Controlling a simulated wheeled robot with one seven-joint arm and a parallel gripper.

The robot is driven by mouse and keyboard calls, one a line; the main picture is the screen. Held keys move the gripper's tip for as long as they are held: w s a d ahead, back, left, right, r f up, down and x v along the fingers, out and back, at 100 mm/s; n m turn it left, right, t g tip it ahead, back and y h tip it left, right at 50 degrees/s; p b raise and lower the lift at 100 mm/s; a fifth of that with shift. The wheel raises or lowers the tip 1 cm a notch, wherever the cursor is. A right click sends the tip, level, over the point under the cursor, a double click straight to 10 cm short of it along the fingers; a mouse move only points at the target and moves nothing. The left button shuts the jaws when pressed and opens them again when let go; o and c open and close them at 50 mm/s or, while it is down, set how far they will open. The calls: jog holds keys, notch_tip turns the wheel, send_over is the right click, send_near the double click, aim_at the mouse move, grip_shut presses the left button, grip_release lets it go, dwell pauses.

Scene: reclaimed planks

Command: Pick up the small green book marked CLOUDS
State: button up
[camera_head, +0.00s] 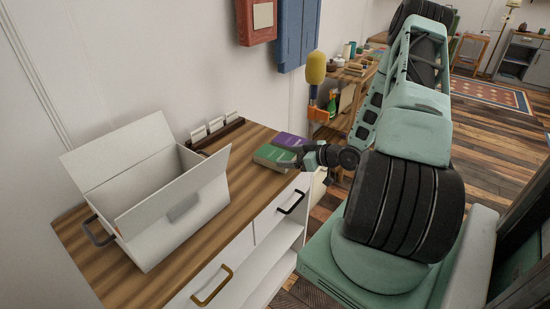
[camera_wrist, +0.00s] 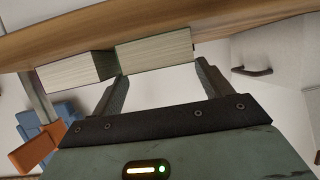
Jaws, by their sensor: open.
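The small green book (camera_head: 273,157) lies flat on the wooden cabinet top in the head view; its lettering is too small to read. A purple book (camera_head: 290,140) lies beside it, on the far side. My gripper (camera_head: 299,154) is at the books' right end, by the cabinet's front edge. In the wrist view, my gripper (camera_wrist: 160,72) is open and empty. The pale page edge of the green book (camera_wrist: 155,53) lies ahead, between the fingertips. The purple book's page edge (camera_wrist: 75,73) is left of it, outside the left finger.
An open white box (camera_head: 172,215) with a dark handle stands left of the books. A rack with white cards (camera_head: 215,132) is behind, along the wall. Bare wood (camera_head: 236,210) lies between box and front edge. A dark drawer handle (camera_head: 291,202) sticks out below.

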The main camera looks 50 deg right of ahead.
aim_at(282, 156)
jog(key=shift+p+x, duration=0.3)
jog(key=shift+x, duration=2.75)
jog(key=c, duration=0.7)
